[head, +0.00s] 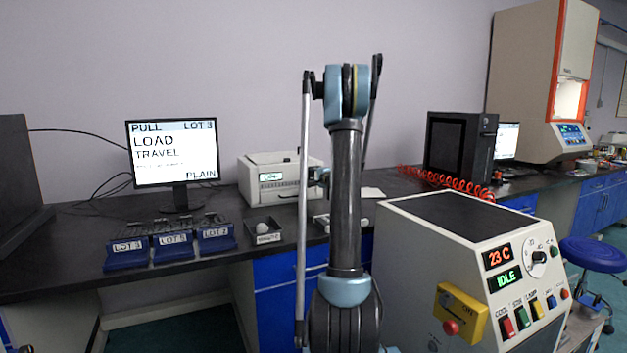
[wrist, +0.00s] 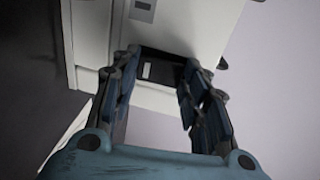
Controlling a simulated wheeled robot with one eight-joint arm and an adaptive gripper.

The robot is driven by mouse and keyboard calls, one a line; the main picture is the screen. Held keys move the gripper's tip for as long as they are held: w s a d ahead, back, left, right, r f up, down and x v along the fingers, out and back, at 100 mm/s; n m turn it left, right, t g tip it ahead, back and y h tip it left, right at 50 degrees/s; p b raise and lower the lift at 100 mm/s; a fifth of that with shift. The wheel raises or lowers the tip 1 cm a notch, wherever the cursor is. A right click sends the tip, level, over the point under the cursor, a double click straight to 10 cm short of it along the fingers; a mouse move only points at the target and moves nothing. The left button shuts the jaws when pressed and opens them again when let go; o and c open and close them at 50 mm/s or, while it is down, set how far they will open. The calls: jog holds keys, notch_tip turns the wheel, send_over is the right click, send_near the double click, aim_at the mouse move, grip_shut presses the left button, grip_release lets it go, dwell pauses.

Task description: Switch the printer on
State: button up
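In the wrist view the pale printer body (wrist: 190,25) fills the top middle. A dark recessed panel (wrist: 163,72) with a small light-coloured switch (wrist: 147,70) lies between and just beyond my fingertips. My gripper (wrist: 162,68) is open and empty, its two blue-grey fingers spread on either side of that panel. I cannot tell whether the fingertips touch the printer. In the head view my gripper is mostly hidden behind my arm at the printer's right side.
A monitor (head: 173,153) stands left of the printer, with blue lot trays (head: 170,246) before it. A small tray (head: 263,237) with a white ball sits in front of the printer. A cream machine (head: 425,235) with a red knob and coloured switches stands at the front right.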

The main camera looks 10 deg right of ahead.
jog(key=shift+s+f+t, duration=0.1)
jog(key=shift+f+t, duration=0.1)
jog(key=shift+t, duration=0.4)
jog(key=o, duration=1)
jog(key=shift+o, duration=0.2)
jog(key=s+d, duration=0.2)
jog(key=s, duration=0.9)
jog(key=shift+s+d+r, duration=0.15)
jog(key=shift+s+d, duration=0.1)
